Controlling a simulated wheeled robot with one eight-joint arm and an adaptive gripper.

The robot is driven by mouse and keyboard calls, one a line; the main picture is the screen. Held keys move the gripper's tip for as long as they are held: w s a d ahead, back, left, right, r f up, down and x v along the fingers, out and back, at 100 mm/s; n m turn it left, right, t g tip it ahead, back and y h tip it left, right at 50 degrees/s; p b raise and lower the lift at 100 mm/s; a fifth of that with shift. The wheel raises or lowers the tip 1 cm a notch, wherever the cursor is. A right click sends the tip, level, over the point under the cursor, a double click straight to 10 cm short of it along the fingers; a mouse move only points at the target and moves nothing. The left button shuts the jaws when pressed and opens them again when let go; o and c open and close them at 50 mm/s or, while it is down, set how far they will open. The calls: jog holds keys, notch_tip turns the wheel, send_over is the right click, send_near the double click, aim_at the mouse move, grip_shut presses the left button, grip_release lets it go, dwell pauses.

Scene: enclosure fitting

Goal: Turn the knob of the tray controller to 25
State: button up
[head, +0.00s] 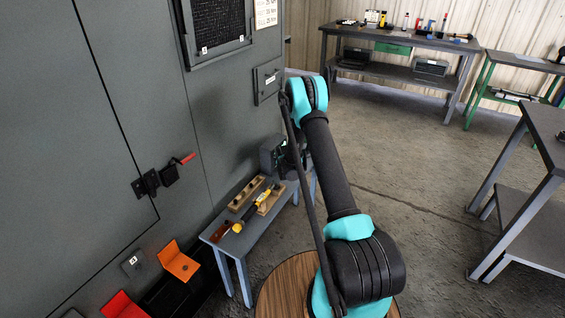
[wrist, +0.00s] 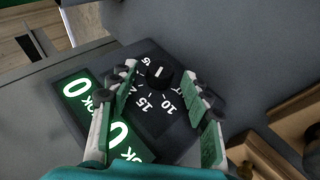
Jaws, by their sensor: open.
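The tray controller (wrist: 180,135) fills the middle of the wrist view, a dark box with two lit green readouts showing 0 and OK. Its round black knob (wrist: 158,78) has a short white mark on top. White dial numbers, 10 and 15 among them, show below the knob; others are too small or covered to read. I cannot tell exactly which number the mark meets. My gripper (wrist: 161,82) is open, one finger on each side of the knob, with visible gaps. In the head view the gripper is mostly hidden behind my arm.
A low blue-grey bench (head: 228,238) with wooden racks and a yellow-handled tool stands along the large grey enclosure (head: 120,130). A red-handled latch (head: 170,173) sticks out from it. Open floor (head: 410,150) lies to the right; workbenches stand beyond.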

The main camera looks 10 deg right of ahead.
jog(key=shift+w+f, duration=0.25)
jog(key=shift+w, duration=0.05)
jog(key=shift+c, duration=0.2)
grip_shut()
jog(key=shift+d+g, duration=0.1)
jog(key=shift+g, duration=0.2)
jog(key=g+y, duration=0.2)
jog(key=shift+w+d+r+m+g, duration=0.2)
jog(key=shift+w+m+g, duration=0.1)
jog(key=shift+m+g, duration=0.1)
jog(key=shift+w+d+m+g+y, duration=0.15)
jog(key=shift+m+g+y, duration=0.1)
jog(key=shift+g+y, duration=0.5)
jog(key=shift+w+a+m+g+y, duration=0.1)
jog(key=shift+m+g+y, duration=0.15)
jog(key=shift+g+y, duration=0.5)
jog(key=shift+g, duration=0.3)
